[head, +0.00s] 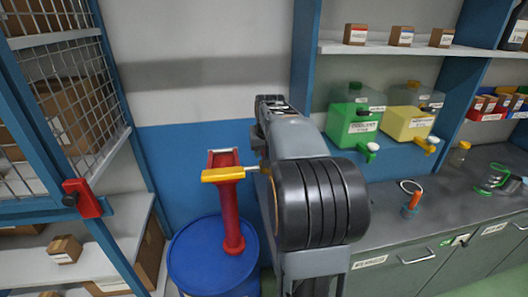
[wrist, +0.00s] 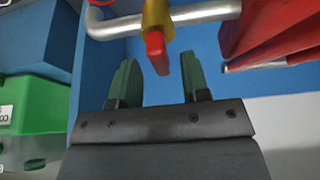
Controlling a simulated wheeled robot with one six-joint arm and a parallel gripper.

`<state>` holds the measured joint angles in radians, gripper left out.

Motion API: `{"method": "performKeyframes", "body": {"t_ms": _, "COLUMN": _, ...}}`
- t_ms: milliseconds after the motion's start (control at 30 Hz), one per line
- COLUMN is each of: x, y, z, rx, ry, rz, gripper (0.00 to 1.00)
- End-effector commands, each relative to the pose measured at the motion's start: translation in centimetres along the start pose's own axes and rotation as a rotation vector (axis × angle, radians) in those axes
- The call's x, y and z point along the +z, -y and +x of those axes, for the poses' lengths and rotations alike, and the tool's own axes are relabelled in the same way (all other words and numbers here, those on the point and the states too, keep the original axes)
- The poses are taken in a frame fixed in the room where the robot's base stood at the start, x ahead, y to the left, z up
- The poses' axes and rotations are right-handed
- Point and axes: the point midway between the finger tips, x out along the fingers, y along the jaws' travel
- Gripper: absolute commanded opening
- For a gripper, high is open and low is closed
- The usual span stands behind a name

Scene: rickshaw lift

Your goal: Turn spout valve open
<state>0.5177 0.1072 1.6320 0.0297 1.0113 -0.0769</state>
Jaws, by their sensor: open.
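In the wrist view, the spout valve has a brass body (wrist: 157,15) on a silver pipe (wrist: 205,12) and a short red lever (wrist: 156,52) pointing toward my gripper. My gripper (wrist: 159,60) is open, and its two dark green fingers stand on either side of the lever's tip in the picture. I cannot tell how deep the tip is between them, but no finger appears to touch it. In the head view, a red pump (head: 230,210) with a yellow top part (head: 223,175) stands on a blue drum (head: 205,255).
A wire-mesh shelf unit (head: 120,120) stands at left with boxes. The green container also shows at left in the wrist view (wrist: 40,110).

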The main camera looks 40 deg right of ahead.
Motion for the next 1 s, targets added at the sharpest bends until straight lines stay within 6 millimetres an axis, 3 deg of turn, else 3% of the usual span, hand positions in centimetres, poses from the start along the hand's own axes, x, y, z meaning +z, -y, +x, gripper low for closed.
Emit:
{"method": "performKeyframes", "body": {"t_ms": 467, "x": 0.02, "y": 0.11, "z": 0.94, "rx": -0.001, "ry": 0.0, "rz": -0.002, "gripper": 0.43}}
{"method": "performKeyframes", "body": {"t_ms": 900, "x": 0.01, "y": 0.11, "z": 0.9, "rx": -0.001, "ry": -0.001, "rz": -0.002, "gripper": 0.0}}
{"method": "performKeyframes", "body": {"t_ms": 1000, "x": 0.0, "y": 0.11, "z": 0.9, "rx": -0.001, "ry": -0.001, "rz": -0.002, "gripper": 0.0}}
